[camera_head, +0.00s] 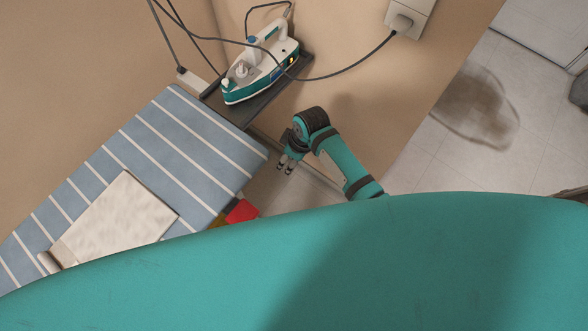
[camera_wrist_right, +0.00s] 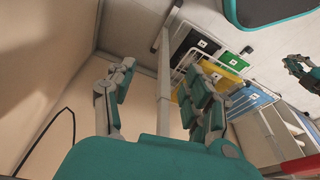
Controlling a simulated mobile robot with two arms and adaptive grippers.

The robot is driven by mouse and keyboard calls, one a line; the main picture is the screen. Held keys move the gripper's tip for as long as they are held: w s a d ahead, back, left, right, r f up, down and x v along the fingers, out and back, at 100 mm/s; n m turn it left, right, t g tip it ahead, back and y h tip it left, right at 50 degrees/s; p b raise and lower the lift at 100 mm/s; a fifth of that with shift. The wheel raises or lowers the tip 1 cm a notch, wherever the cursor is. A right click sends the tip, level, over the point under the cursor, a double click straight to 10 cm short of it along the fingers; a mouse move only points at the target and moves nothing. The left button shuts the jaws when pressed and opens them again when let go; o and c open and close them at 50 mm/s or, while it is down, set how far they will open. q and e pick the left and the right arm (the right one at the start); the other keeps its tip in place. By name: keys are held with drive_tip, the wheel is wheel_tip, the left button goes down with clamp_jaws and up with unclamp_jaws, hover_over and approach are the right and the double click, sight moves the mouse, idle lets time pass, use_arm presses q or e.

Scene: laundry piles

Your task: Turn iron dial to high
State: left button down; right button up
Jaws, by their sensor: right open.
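The white and teal iron (camera_head: 262,68) rests on a dark stand at the far end of the ironing board, against the wall. A small pale knob shows on its top, but I cannot read any dial setting. My right gripper (camera_head: 286,164) is to the right of the board's end, below and apart from the iron. In the right wrist view its fingers (camera_wrist_right: 160,88) are spread and empty, and the iron is not seen there. A small dark gripper at the right of that view (camera_wrist_right: 302,68) seems to be my left one; its jaws are unclear.
The striped ironing board (camera_head: 180,135) carries a folded pale cloth (camera_head: 122,218). A dark cord runs from the iron to a wall socket (camera_head: 403,22). A rack with black, green, yellow and blue panels (camera_wrist_right: 238,62) shows in the wrist view. Tiled floor is at right.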

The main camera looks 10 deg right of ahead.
drive_tip(key=shift+s+d+f+m, duration=0.2)
drive_tip(key=shift+s+f, duration=0.25)
drive_tip(key=shift+f, duration=0.2)
drive_tip(key=shift+s+d+f+m, duration=0.2)
drive_tip(key=shift+s+f, duration=0.25)
drive_tip(key=shift+f, duration=0.2)
